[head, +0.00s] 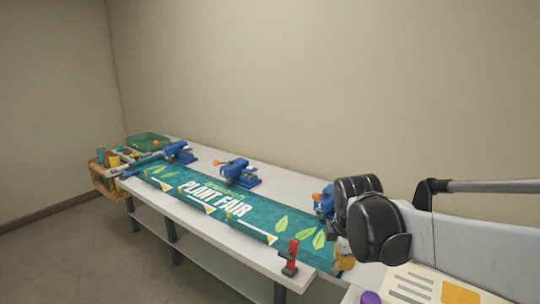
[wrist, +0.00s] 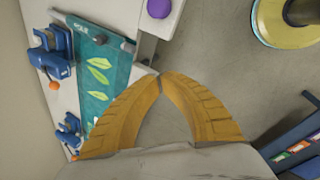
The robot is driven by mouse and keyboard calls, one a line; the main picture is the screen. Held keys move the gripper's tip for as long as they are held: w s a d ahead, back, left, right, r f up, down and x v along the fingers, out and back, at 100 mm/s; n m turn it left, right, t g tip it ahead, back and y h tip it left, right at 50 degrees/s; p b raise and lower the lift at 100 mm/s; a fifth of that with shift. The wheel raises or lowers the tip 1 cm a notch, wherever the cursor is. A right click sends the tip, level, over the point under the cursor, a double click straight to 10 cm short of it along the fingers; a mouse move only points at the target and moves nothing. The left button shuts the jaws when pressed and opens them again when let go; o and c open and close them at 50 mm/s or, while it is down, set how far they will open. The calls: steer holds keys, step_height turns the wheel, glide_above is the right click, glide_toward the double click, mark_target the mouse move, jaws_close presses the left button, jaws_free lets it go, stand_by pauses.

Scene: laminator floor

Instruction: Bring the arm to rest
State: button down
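My arm comes in from the right in the head view and reaches over the near right end of the table (head: 215,253). My gripper shows there only as a bit of yellow (head: 345,260), mostly hidden by my wrist. In the wrist view my gripper (wrist: 161,75) has two yellow fingers whose tips meet. Only grey floor shows between them, and nothing is held. A green "Plant Fair" banner (head: 218,199) lies along the table. Its leaf-printed end (wrist: 90,108) shows left of the fingers in the wrist view.
Blue clamp-like devices (head: 240,173) stand along the banner's back edge. A red tool (head: 290,258) stands at the front edge. A green crate (head: 148,141) is at the far left end. A purple knob (head: 370,297) is at the bottom. A round yellow-rimmed object (wrist: 285,22) stands on the floor.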

steer(key=s+d+m+t+y, duration=0.1)
steer(key=s+m+t, duration=0.2)
steer(key=s+m, duration=1.3)
steer(key=shift+s+r+m, duration=0.25)
steer(key=shift+s+m, duration=0.15)
steer(key=shift+s, duration=1.1)
steer(key=shift+d, duration=0.1)
stand_by(1.9)
